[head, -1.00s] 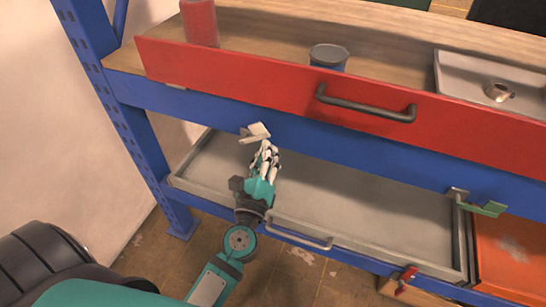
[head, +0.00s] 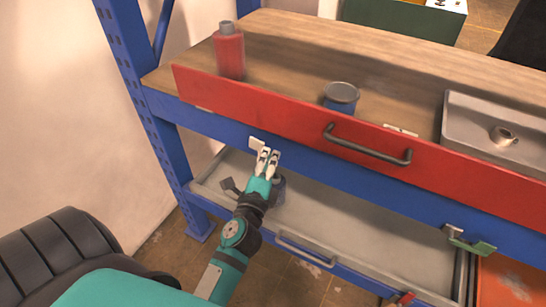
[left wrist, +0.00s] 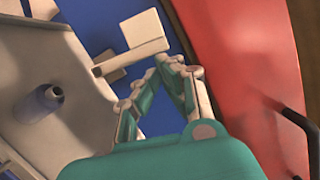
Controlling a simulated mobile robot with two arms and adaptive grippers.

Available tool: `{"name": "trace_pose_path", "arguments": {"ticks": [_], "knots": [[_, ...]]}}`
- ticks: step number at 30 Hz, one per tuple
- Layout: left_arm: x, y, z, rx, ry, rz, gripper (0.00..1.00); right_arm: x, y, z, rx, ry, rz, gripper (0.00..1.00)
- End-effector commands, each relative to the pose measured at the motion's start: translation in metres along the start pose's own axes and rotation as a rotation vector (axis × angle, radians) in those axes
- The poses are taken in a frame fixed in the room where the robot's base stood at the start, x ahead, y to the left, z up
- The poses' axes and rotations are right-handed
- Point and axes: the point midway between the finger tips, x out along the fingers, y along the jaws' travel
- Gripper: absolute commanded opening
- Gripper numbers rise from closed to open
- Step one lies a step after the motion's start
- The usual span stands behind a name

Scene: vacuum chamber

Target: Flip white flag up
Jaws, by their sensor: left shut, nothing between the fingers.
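The white flag (head: 257,143) is a small pale plate on the front of the blue shelf beam (head: 220,128), below the red drawer front. In the left wrist view the white flag (left wrist: 143,42) shows as a square plate on a narrow arm, in front of the blue beam. My left gripper (head: 268,154) is just below and right of it. Its fingers are shut and empty. In the left wrist view my left gripper (left wrist: 170,66) points at the plate's lower edge, very close; I cannot tell whether they touch. My right gripper is not in view.
The red drawer front (head: 270,118) with a dark handle (head: 368,147) is just above. A grey tray (head: 340,222) lies below, with a dark cylinder (left wrist: 45,100) in it. A green flag (head: 475,246) is on the right. A red bottle (head: 229,52) stands on the wooden top.

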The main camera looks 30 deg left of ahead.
Motion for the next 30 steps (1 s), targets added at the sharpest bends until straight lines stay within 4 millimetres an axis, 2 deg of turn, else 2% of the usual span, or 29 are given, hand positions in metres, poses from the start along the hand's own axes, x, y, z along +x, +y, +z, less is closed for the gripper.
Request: {"name": "trace_pose_path", "arguments": {"ticks": [7,25,30], "knots": [[0.002,-0.002,0.005,0.0,0.0,0.0,0.0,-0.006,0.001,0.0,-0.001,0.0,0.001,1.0],[0.002,-0.003,0.006,0.001,0.001,-0.001,0.0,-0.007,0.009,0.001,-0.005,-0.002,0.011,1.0],[0.003,-0.014,0.01,0.006,0.001,-0.008,0.0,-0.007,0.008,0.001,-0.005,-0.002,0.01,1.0]]}}
